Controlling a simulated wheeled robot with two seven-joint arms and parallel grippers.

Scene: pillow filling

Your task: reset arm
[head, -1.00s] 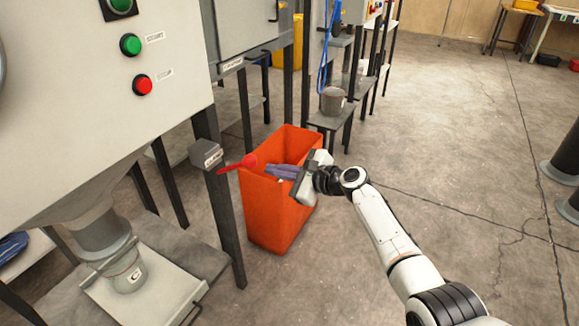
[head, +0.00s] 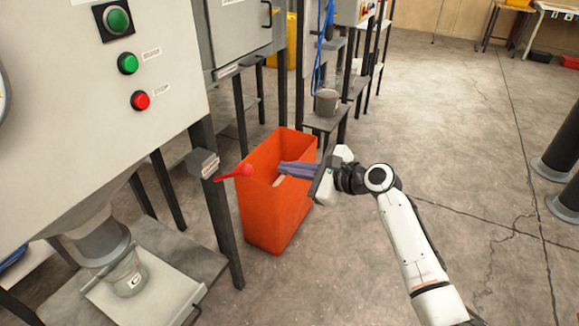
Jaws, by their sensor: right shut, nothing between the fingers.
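My right arm comes in from the lower right. My right gripper (head: 284,171) is shut with nothing in it, its fingers pointing left over the upper right rim of the orange bin (head: 268,215). The red-knobbed lever (head: 238,172) on the machine's corner post is left of the fingertips, with a gap between them. My left gripper is not in the head view.
The grey machine with green and red buttons (head: 140,101) fills the left side. Its filling spout stands above a cup (head: 128,280) on a metal plate. Another machine stands behind the bin. Dark round posts (head: 557,148) are at the right. The floor between is clear.

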